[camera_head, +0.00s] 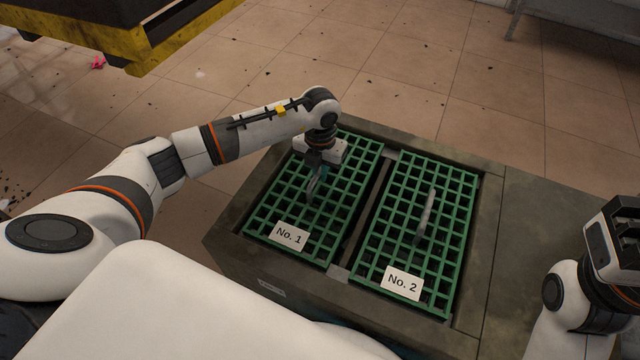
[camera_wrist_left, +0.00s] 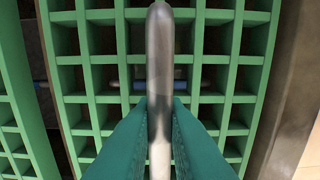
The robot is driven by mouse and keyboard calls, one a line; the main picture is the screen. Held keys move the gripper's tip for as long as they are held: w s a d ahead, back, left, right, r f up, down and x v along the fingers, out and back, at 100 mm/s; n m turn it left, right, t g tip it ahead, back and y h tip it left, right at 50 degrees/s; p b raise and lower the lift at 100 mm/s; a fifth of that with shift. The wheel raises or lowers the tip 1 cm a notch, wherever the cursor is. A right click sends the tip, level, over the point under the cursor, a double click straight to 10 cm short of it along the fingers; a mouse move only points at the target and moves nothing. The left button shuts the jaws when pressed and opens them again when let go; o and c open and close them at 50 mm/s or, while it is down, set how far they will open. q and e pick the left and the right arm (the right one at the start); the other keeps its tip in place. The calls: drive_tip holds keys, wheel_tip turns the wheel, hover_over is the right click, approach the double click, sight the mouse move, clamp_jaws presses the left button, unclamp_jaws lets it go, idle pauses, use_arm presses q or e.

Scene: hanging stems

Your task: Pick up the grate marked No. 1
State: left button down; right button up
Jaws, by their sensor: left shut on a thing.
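The green grate marked No. 1 (camera_head: 268,212) lies in the left opening of a grey stone-like frame, its white label at the near end. My left gripper (camera_head: 316,184) is over the middle of this grate, shut on its metal handle. In the left wrist view the teal fingers (camera_wrist_left: 159,120) press on both sides of the grey handle (camera_wrist_left: 159,60), with the green bars of the grate (camera_wrist_left: 95,98) below. My right gripper (camera_head: 622,235) is at the right edge of the head view; its jaw state does not show clearly.
A second green grate marked No. 2 (camera_head: 455,180), with its own handle (camera_head: 427,212), lies in the right opening. The grey frame (camera_head: 530,240) surrounds both. A yellow-edged black platform (camera_head: 170,35) stands at the upper left. Tiled floor (camera_head: 400,60) with dark debris lies behind.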

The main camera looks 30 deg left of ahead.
use_arm(q)
drive_tip(key=shift+r, duration=0.1)
drive_tip(key=shift+r, duration=0.15)
